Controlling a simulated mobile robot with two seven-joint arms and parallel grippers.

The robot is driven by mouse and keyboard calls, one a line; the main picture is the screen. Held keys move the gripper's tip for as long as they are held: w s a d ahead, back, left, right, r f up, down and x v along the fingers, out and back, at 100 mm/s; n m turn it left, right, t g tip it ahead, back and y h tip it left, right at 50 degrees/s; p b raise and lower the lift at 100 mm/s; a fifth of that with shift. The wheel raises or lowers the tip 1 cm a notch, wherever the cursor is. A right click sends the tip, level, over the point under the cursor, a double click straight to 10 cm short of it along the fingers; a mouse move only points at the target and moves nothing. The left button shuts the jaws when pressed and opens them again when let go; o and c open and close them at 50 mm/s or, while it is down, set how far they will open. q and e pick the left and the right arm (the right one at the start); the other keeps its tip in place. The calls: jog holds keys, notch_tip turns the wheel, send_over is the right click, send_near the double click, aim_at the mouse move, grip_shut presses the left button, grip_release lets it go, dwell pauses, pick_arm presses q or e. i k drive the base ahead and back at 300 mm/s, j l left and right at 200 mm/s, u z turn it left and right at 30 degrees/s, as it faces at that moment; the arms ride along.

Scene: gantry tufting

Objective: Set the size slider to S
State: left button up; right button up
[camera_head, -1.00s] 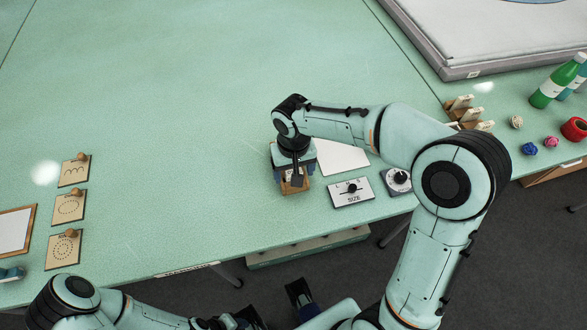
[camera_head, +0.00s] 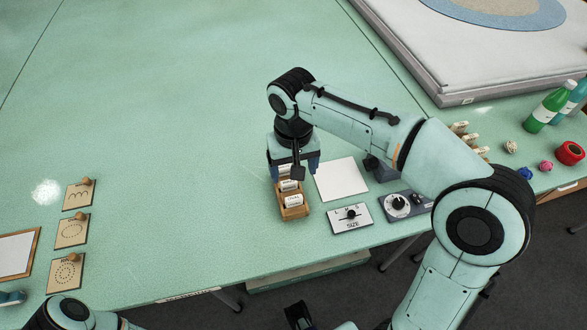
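The size slider (camera_head: 345,223) is a white plate marked SIZE, lying near the table's front edge. Its black knob (camera_head: 351,213) is around the middle of the track; the small letters beside it are hard to read. My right gripper (camera_head: 294,174) points down over a wooden rack of white cards (camera_head: 293,212), behind and left of the slider and apart from it. Its fingertips are partly hidden, so its opening is unclear. A dark part of my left gripper (camera_head: 299,316) shows at the bottom edge, clear of the table; its opening is unclear.
A dial panel (camera_head: 402,205) sits right of the slider, and a white sheet (camera_head: 341,179) lies behind it. Wooden stamp plates (camera_head: 72,231) are at the left. Bottles (camera_head: 551,105) and yarn balls (camera_head: 546,166) are at the right. The middle of the table is clear.

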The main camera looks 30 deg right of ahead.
aim_at(351, 214)
jog(key=k, duration=1)
